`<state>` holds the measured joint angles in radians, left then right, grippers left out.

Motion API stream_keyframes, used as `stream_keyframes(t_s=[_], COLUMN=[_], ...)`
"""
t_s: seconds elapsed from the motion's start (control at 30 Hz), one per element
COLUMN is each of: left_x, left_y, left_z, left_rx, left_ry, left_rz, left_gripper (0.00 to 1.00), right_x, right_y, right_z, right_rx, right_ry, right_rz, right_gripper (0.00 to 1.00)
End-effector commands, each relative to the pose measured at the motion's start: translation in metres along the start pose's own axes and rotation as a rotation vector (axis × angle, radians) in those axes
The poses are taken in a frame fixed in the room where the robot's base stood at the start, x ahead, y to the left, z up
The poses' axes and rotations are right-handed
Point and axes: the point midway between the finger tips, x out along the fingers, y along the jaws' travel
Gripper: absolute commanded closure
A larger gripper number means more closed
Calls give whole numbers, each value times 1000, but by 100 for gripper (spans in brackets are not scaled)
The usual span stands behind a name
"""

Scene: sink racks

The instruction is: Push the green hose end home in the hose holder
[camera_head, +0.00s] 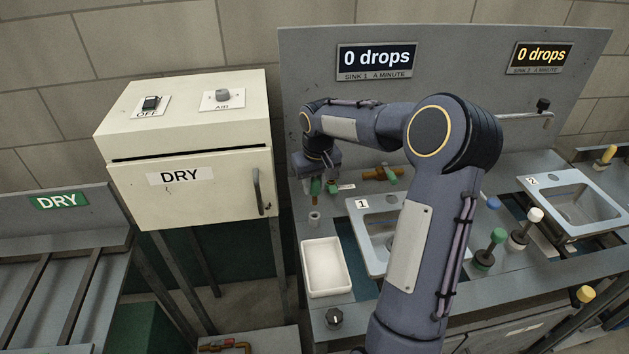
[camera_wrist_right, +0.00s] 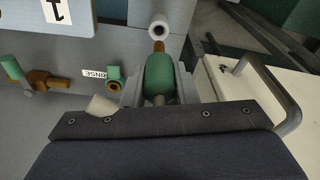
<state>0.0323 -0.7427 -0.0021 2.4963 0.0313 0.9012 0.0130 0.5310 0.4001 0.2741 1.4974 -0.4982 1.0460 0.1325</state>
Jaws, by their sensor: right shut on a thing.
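My right gripper (camera_head: 317,180) is shut on the green hose end (camera_head: 315,187), which shows between the two fingers in the right wrist view (camera_wrist_right: 160,76). Its orange-brown tip points toward a small pale round holder with a dark hole, the likely hose holder (camera_wrist_right: 159,28). In the head view this holder (camera_head: 314,217) stands on the counter just in front of and below the gripper. In the right wrist view the tip appears close to the holder's rim; I cannot tell whether they touch. My left gripper is not in view.
A green fitting (camera_wrist_right: 115,76) by the RINSE label (camera_wrist_right: 96,73) sits beside the gripper. A brass-and-green tap (camera_head: 383,174) is to the right. A white tray (camera_head: 325,268) and sink 1 (camera_head: 363,205) lie nearer. The cream DRY cabinet (camera_head: 190,190) stands close on the left.

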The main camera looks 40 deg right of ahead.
Motion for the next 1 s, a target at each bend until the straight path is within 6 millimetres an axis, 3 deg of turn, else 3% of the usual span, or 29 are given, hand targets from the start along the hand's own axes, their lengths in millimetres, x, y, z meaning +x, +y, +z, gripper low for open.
stream_keyframes(t_s=[0.1,0.3,1.0], left_x=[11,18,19], left_y=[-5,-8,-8], left_z=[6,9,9], left_rx=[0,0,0], left_ry=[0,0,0], left_rz=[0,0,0], left_gripper=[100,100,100], right_x=[16,29,30], right_y=[0,0,0], right_z=[2,4,4], right_rx=[0,0,0], right_ry=[0,1,1], right_rz=[0,0,0], right_gripper=[97,97,97])
